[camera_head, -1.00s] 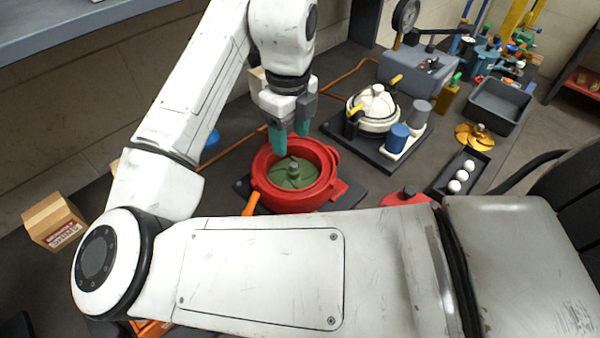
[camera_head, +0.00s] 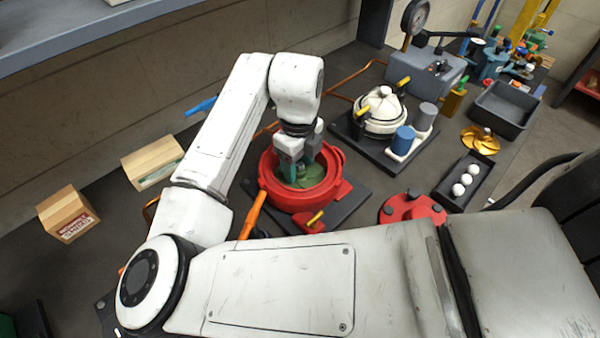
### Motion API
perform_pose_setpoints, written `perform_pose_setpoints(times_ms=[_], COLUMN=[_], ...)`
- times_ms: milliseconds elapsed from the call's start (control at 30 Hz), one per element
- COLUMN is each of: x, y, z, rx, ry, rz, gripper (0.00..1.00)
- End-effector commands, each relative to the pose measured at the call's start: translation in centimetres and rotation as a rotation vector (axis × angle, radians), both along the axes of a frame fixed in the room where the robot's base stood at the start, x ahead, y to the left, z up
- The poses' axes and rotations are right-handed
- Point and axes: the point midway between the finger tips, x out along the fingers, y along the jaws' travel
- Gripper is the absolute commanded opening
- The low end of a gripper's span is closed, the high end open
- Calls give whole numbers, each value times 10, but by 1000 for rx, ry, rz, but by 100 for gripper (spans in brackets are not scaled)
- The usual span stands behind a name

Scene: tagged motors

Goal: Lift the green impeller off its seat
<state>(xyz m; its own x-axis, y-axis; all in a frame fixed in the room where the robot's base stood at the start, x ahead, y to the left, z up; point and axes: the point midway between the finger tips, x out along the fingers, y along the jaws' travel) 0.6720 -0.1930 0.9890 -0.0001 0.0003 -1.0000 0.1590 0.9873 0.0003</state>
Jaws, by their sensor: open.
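The green impeller (camera_head: 317,174) sits inside the round red housing (camera_head: 334,192), which stands on a dark base plate. The jaws are open. The hub is mostly hidden by the fingers, so I cannot tell whether they touch it. The far part of the impeller is hidden behind the gripper.
A red cover (camera_head: 410,208) lies right of the housing. Behind it stand a white pump (camera_head: 380,108) and blue and grey cylinders. A tray with white balls (camera_head: 466,178), a yellow impeller (camera_head: 480,140) and a grey bin (camera_head: 505,108) are farther right. An orange-handled tool (camera_head: 252,214) lies at the housing's left.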

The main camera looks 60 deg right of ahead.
Motion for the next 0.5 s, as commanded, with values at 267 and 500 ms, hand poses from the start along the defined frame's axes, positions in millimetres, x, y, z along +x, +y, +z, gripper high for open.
perform_pose_setpoints(times_ms=[267, 500], x=[0, 0], y=[0, 0], z=[0, 1], rx=[0, 0], ry=[0, 0], rz=[0, 0], gripper=[35, 12])
